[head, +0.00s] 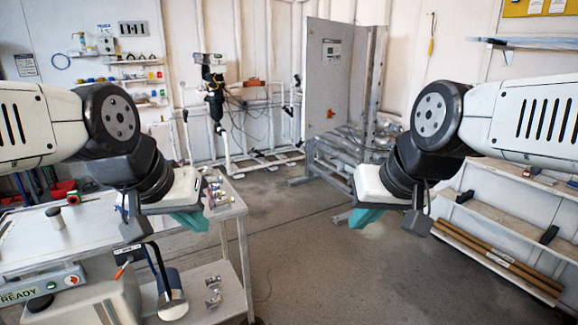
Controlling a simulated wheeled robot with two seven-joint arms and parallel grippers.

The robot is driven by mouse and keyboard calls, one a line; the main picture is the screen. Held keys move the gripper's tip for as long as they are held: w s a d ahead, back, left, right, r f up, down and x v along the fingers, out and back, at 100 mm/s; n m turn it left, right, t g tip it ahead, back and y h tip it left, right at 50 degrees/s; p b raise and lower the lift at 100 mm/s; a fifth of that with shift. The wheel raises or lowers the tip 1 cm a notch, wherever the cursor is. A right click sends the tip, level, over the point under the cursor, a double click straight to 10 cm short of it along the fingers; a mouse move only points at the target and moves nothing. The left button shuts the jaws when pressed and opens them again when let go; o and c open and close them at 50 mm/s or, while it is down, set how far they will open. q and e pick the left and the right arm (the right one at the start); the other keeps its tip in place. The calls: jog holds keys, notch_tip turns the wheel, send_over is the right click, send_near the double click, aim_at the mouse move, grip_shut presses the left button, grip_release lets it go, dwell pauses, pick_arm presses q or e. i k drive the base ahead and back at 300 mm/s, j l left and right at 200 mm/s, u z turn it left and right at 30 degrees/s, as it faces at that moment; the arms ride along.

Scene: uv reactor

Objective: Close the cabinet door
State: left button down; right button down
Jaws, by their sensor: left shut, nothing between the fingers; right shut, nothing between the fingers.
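A tall grey cabinet (372,75) stands at the back, right of the middle, on a metal frame. Its grey door panel (318,85) carries a label and a small orange-red handle or switch. The door looks swung out to the left of the cabinet, but I cannot tell the exact angle. My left gripper (190,221) is shut and empty, with teal fingertips, above the edge of the cart at left. My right gripper (365,217) is shut and empty, over the floor in front of the cabinet. Both grippers are well apart from the door.
A white cart (95,240) with small fittings stands at the left front. A low shelf unit (500,215) with brown tubes is at the right. White pipework and a black device (214,90) stand at the back left. The grey floor (290,250) between is clear.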

aim_at(326, 82)
jog(key=i+j+z, duration=0.15)
jog(key=i, duration=0.3)
jog(key=i+j+z, duration=0.15)
jog(key=i, duration=0.35)
jog(key=i+j+z, duration=0.15)
jog(key=i, duration=0.3)
jog(key=i+j+z, duration=0.1)
jog(key=i+j, duration=0.15)
jog(key=i, duration=0.2)
jog(key=i+l+z, duration=0.1)
jog(key=i+l, duration=0.2)
jog(key=i+l+z, duration=0.1)
jog(key=i+l, duration=0.8)
jog(key=i, duration=0.05)
